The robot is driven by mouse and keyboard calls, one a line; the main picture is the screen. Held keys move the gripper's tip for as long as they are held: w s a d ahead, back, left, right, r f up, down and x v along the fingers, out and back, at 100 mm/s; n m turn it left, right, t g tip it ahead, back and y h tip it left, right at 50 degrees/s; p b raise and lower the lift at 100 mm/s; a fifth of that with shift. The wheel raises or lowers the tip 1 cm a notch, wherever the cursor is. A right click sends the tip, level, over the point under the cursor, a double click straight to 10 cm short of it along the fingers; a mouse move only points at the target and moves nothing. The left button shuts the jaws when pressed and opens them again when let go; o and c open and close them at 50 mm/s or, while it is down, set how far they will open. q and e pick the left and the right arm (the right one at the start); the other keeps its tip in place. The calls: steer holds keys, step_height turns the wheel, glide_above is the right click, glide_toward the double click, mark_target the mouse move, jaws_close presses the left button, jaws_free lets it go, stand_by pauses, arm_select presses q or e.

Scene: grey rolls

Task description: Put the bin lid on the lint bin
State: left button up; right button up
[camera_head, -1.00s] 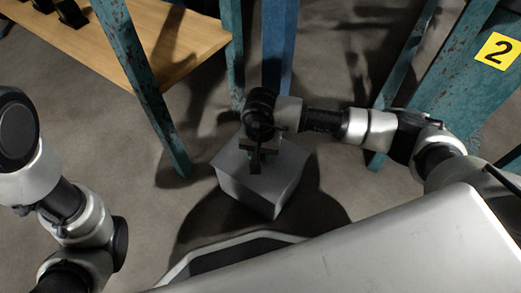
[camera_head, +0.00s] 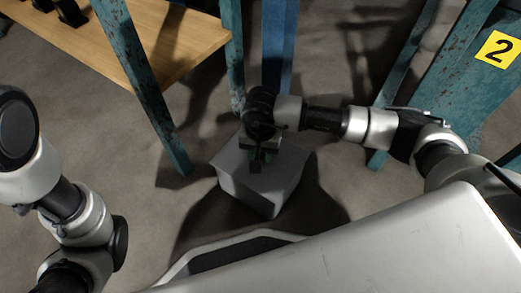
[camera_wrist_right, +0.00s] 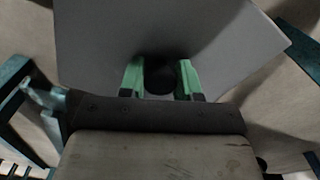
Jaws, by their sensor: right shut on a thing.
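The grey bin lid (camera_head: 285,165) is at the top of the light grey lint bin (camera_head: 255,198) on the floor, in the middle of the head view. A dark strip shows below the lid's left edge; I cannot tell whether lid and bin touch all round. My right gripper (camera_head: 255,166) is above the lid. In the right wrist view the lid (camera_wrist_right: 225,40) fills the top, and the green fingers of my right gripper (camera_wrist_right: 160,80) are shut on its round black knob (camera_wrist_right: 159,76). The bin's inside is hidden. My left arm shows at the left, its gripper out of view.
A wooden shelf (camera_head: 130,35) with rusty teal posts (camera_head: 145,85) stands at the upper left. A blue post (camera_head: 279,45) rises behind the bin. A teal frame with a yellow "2" sign (camera_head: 497,50) is at the right. Bare floor surrounds the bin.

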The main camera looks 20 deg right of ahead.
steer(key=shift+f+b, duration=0.4)
steer(key=shift+f, duration=0.05)
stand_by(0.5)
steer(key=o, duration=1.1)
step_height(320, 180, up, 11)
steer(key=p, duration=0.7)
steer(key=shift+f, duration=0.1)
